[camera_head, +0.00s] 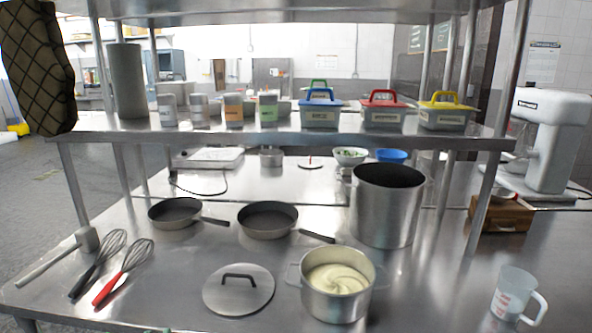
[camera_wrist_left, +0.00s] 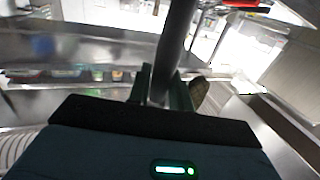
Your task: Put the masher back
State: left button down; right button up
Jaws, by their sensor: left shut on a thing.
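In the left wrist view my left gripper (camera_wrist_left: 161,92) is shut on a dark grey rod (camera_wrist_left: 179,35), which I take for the masher's handle. It runs up out of the top of the picture, and its far end is hidden. The head view shows neither this held thing nor my grippers clearly. A steel pot (camera_head: 336,302) of pale, swirled mash stands near the front of the steel table. A mallet-like tool (camera_head: 88,240) with a long handle lies at the table's left edge, beside two whisks (camera_head: 122,272).
A lid (camera_head: 239,290) lies left of the pot. Two pans (camera_head: 268,220) and a tall stockpot (camera_head: 387,206) stand behind. A measuring jug (camera_head: 510,292) is at right. The overhead shelf (camera_head: 290,138) carries several containers. A quilted mitt (camera_head: 40,70) hangs at upper left.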

pick_arm(q)
jog(key=s+d+f+m+h, duration=0.1)
jog(key=s+f+m+h, duration=0.1)
jog(key=h, duration=0.1)
jog(key=s+d+f+h, duration=0.1)
jog(key=shift+s+d+m+t, duration=0.3)
jog(key=shift+m, duration=0.1)
jog(key=shift+f, duration=0.1)
